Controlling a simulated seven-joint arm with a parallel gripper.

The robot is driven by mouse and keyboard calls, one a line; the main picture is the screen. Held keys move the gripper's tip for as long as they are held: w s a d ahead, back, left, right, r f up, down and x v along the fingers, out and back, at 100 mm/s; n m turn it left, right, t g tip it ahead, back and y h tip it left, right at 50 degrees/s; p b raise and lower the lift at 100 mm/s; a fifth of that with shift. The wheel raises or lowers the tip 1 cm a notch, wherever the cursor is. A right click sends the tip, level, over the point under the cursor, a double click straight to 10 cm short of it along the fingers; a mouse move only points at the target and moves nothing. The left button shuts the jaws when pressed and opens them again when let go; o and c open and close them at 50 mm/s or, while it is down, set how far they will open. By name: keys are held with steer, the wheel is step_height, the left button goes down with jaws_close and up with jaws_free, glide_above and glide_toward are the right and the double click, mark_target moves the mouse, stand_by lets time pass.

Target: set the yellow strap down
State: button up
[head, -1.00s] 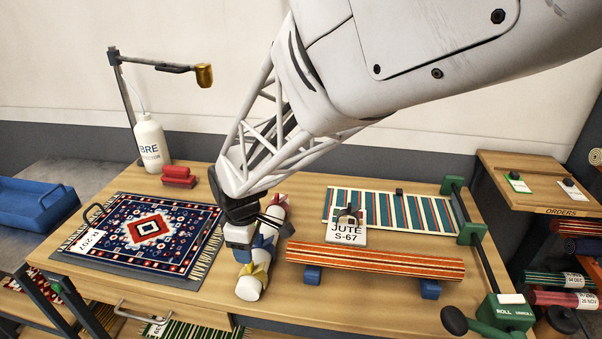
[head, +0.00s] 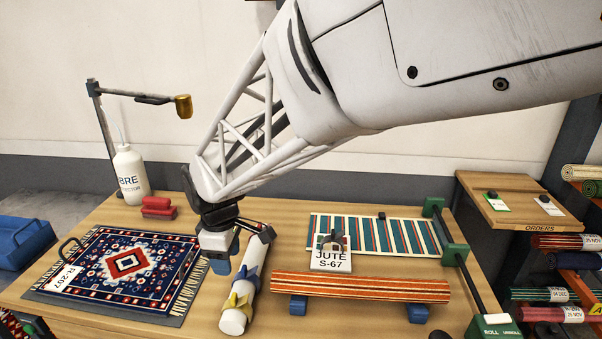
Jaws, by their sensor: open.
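The yellow strap (head: 240,300) is around the near part of a white roll (head: 233,322) lying on the wooden bench. A blue strap (head: 249,275) is around the same roll, just beyond the yellow one. My gripper (head: 241,252) is over the far part of the roll, with its fingers spread apart. It is farther back than the yellow strap and appears clear of it. The far end of the roll is hidden behind my gripper, so I cannot see whether it touches the roll.
A patterned rug (head: 125,262) lies left of the roll. An orange striped roll (head: 360,287) rests on blue blocks to the right, with a JUTE S-67 card (head: 331,260) behind it. Red blocks (head: 158,207) and a white bottle (head: 130,174) stand at the back left.

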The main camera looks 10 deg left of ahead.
steer(key=shift+d, duration=0.1)
steer(key=s+d+r+m+t, duration=0.1)
steer(key=d+r+m, duration=0.25)
steer(key=d, duration=0.75)
steer(key=s+d+r+m, duration=0.1)
steer(key=d+r+m, duration=0.3)
steer(key=d, duration=0.7)
steer(key=s+d+m+t, duration=0.1)
steer(key=s+d+m, duration=0.9)
steer(key=d, duration=0.7)
steer(key=shift+s+d+f+m+t, duration=0.3)
steer(key=shift+s+d+f+m, duration=0.05)
steer(key=shift+s, duration=1.1)
